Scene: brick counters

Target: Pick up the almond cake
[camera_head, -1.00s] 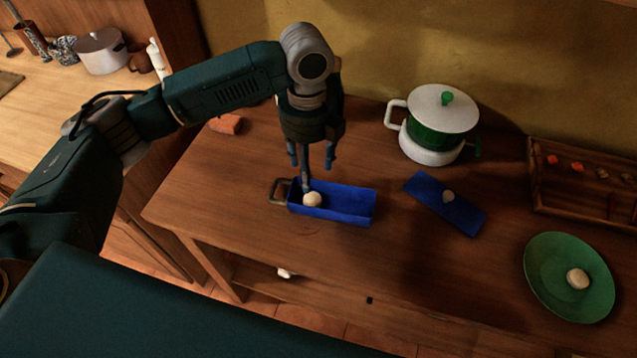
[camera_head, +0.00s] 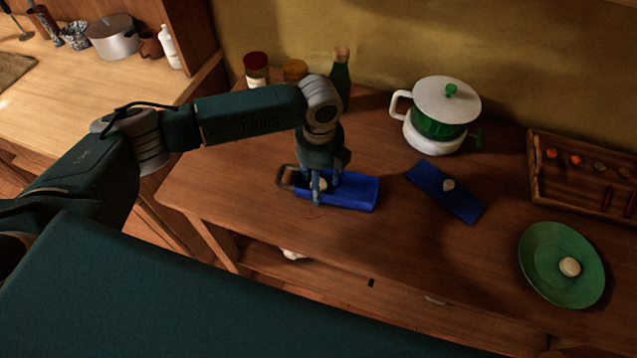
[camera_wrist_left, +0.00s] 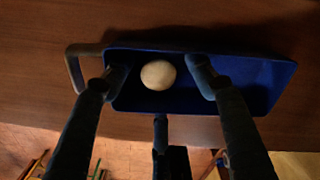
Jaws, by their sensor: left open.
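A small pale round cake (camera_wrist_left: 158,75), which I take to be the almond cake, lies in the left end of a blue tray (camera_head: 362,192) with a handle at its left. It shows partly in the head view (camera_head: 318,184), behind my fingers. My left gripper (camera_head: 324,196) is open and points down over the tray. In the left wrist view its fingers (camera_wrist_left: 155,68) stand left and right of the cake, with a third below it. I cannot tell whether they touch it. Similar pale round pieces lie on a blue mat (camera_head: 465,207) and a green plate (camera_head: 541,268).
A green and white pot (camera_head: 436,128) stands behind the mat. A wooden tray (camera_head: 543,190) with small items is at the right. Jars (camera_head: 257,70) and a dark bottle (camera_head: 341,75) stand by the wall.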

